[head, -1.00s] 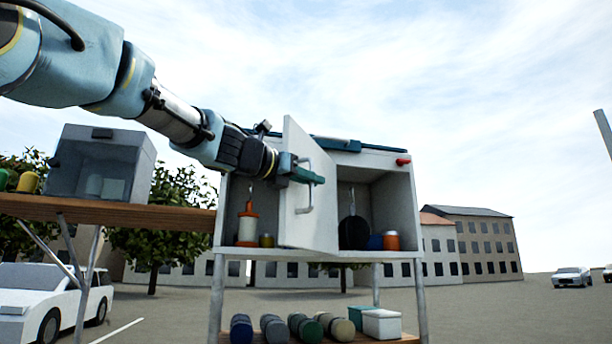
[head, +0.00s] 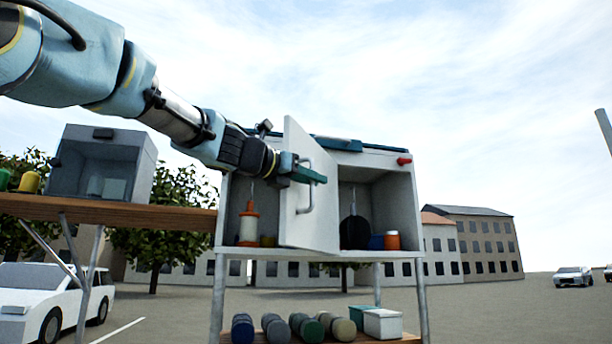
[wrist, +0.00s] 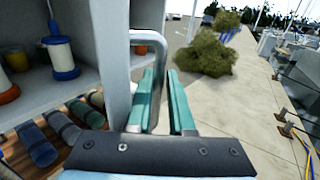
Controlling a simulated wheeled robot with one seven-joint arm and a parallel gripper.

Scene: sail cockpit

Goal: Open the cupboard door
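The white cupboard (head: 414,205) stands on a legged frame. Its white door (head: 322,225) is swung part way out, and both sides of the inside show. The door also shows in the wrist view (wrist: 113,60), edge on. A grey bar handle (head: 305,200) is on the door's outer face. My gripper (head: 308,174) is at the upper part of the handle. In the wrist view, the handle (wrist: 160,60) runs between my two teal fingers (wrist: 168,95), close to the left one. A gap shows beside the right finger, so they look open around the bar.
Inside the cupboard are an orange-and-white spool (head: 248,225), a dark round item (head: 354,232) and an orange jar (head: 392,240). Rolls (head: 307,327) and lidded boxes (head: 382,322) lie on the lower shelf. A wooden table (head: 110,211) with a grey box stands left. Space right of the cupboard is clear.

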